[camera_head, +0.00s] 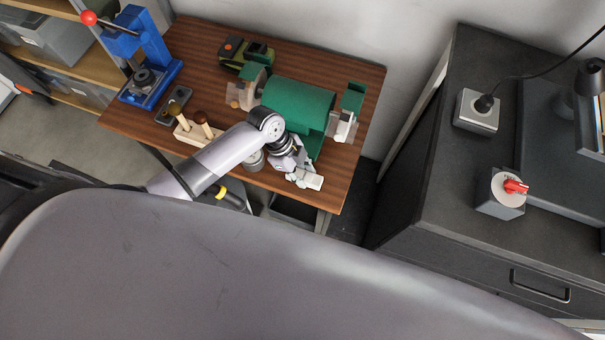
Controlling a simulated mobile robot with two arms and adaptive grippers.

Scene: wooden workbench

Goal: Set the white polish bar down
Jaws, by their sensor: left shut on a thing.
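The white polish bar (315,182) is at the tip of my left gripper (303,176), over the front right part of the wooden workbench (341,184). My left gripper is shut on the bar. Whether the bar touches the bench top or hangs just above it I cannot tell. My left arm comes in from the left and hides part of the bench. My right gripper does not show.
A green bench grinder (299,103) stands right behind the left gripper. A blue press (140,60) stands at the bench's left end, near a wooden holder (187,134) with handled tools. The bench's front edge is close to the bar.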

